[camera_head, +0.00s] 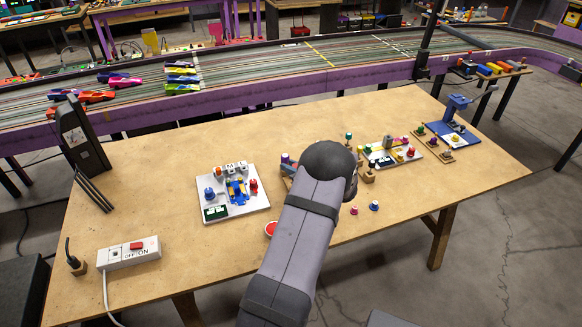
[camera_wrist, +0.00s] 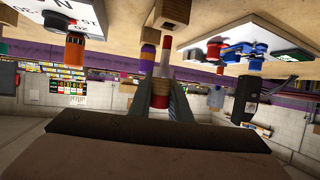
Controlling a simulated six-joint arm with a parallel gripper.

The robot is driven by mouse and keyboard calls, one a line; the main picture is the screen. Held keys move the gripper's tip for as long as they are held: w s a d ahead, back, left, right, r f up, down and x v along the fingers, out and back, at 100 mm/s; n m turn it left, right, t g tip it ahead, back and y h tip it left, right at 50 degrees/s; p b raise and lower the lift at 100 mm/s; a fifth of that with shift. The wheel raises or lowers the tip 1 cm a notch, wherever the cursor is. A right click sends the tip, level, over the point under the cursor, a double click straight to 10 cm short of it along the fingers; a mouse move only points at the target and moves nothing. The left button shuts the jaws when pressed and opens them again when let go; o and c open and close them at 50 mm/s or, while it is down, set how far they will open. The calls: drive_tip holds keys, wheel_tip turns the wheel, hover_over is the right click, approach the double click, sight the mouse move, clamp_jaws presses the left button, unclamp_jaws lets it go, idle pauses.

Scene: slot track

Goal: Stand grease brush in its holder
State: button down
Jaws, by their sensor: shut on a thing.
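In the wrist view my gripper (camera_wrist: 160,82) is shut on a small upright piece with red and cream bands (camera_wrist: 160,96), which I take to be the grease brush. Its tip is hard to make out. Just beyond the fingers, a wooden block (camera_wrist: 173,12) shows at the top, which may be the holder. I cannot tell whether the held piece touches any of these. In the head view my own arm hides the gripper and the brush.
A white board with small parts (camera_head: 234,192) lies left of my arm. A second white board (camera_head: 390,152), a wooden tray (camera_head: 432,146) and a blue stand (camera_head: 452,125) are at right. A power strip (camera_head: 128,254) is at front left.

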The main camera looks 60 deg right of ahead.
drive_tip(key=shift+f+b, duration=0.9)
drive_tip(key=shift+f, duration=1.3)
idle(1.6)
drive_tip(key=c, duration=1.6)
unclamp_jaws()
drive_tip(key=shift+o, duration=0.2)
drive_tip(key=shift+s, duration=0.1)
